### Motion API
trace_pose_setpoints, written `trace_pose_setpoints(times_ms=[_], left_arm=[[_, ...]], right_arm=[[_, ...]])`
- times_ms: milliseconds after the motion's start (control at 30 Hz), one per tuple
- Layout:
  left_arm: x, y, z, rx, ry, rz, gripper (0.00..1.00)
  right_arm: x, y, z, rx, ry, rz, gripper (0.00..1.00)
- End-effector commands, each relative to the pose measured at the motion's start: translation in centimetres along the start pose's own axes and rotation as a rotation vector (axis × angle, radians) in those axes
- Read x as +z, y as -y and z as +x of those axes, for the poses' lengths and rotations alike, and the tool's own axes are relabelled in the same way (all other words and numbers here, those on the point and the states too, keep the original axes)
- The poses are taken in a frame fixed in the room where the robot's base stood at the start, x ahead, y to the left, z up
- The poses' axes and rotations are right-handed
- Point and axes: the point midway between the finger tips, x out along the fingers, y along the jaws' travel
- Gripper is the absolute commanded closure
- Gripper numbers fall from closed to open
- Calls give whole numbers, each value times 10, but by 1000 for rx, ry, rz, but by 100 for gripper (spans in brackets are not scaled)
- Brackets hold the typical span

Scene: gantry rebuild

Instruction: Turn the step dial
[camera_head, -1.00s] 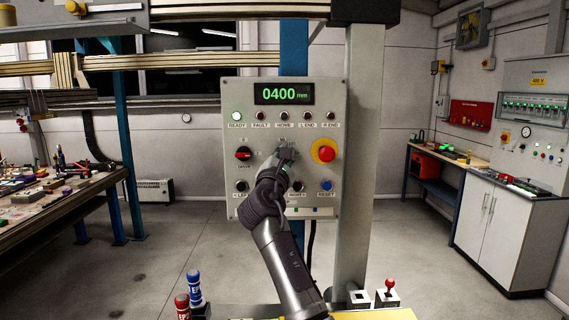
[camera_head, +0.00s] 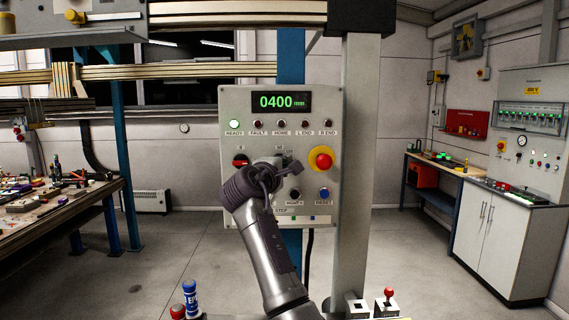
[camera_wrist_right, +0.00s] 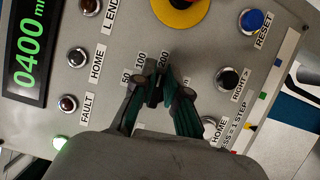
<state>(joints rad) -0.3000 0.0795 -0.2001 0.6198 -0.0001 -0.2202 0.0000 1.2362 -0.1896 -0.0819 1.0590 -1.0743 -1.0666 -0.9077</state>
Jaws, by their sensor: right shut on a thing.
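The grey control panel (camera_head: 232,205) stands upright on a post, its display (camera_head: 281,101) reading 0400 mm in green. My right gripper (camera_head: 283,168) is at the middle of the panel and hides most of the step dial in the head view. In the right wrist view the dark step dial (camera_wrist_right: 154,92) sits between the two fingers of my right gripper (camera_wrist_right: 159,82), which are shut on it. The scale marks 50, 100 and 200 show beyond the fingertips. The dial's exact setting cannot be told. My left gripper is not in view.
Close to the gripper are the red drive switch (camera_head: 240,160), the red emergency button on yellow (camera_head: 321,159) and the blue reset button (camera_head: 324,193). The green ready lamp (camera_head: 234,124) is lit. A cluttered workbench (camera_head: 50,217) stands left, a white cabinet (camera_head: 490,235) right.

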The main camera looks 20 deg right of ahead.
Motion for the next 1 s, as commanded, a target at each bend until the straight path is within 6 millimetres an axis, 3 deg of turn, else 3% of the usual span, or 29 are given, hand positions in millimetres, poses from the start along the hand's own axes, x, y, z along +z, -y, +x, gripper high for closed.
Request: trace_pose_setpoints(times_ms=[733,767,867,1000], left_arm=[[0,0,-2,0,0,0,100],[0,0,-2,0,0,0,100],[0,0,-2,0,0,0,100],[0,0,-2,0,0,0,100]], right_arm=[[0,-2,0,-26,-3,78,100],[0,-2,0,-26,-3,78,83],[0,-1,0,-27,-3,78,66],[0,0,0,-28,-2,76,62]])
